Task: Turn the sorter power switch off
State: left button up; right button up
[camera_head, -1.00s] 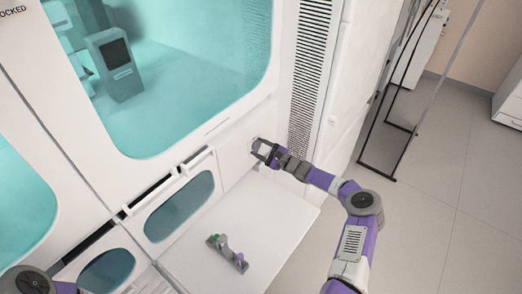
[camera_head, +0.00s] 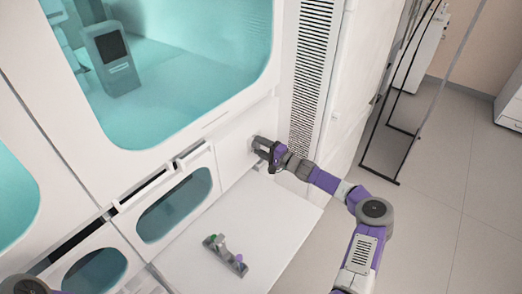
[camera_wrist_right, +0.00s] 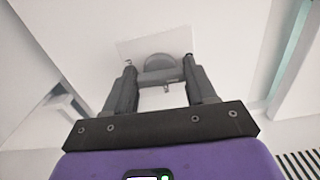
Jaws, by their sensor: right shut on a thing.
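My right gripper (camera_head: 262,146) is at the white machine wall, beside the vent and above the small shelf. In the right wrist view the gripper (camera_wrist_right: 160,77) has its two fingers on either side of a grey round-topped switch (camera_wrist_right: 158,66), shut on it. The switch sits on a pale square plate (camera_wrist_right: 128,47) on the wall. In the head view the gripper hides the switch. Which position the switch is in cannot be told. My left gripper is out of view; only part of my left arm shows at the bottom left corner.
A white shelf (camera_head: 270,220) lies below the right gripper. On it sits a small grey rack (camera_head: 225,256) with a green and a purple item. A tall vent (camera_head: 312,75) runs up the wall. Large teal windows (camera_head: 190,70) are to the left. Open floor is at the right.

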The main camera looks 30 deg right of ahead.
jog(key=shift+n, duration=0.4)
jog(key=o, duration=1)
jog(key=shift+o, duration=0.2)
jog(key=v, duration=0.7)
jog(key=shift+s+p, duration=0.3)
jog(key=shift+p, duration=0.05)
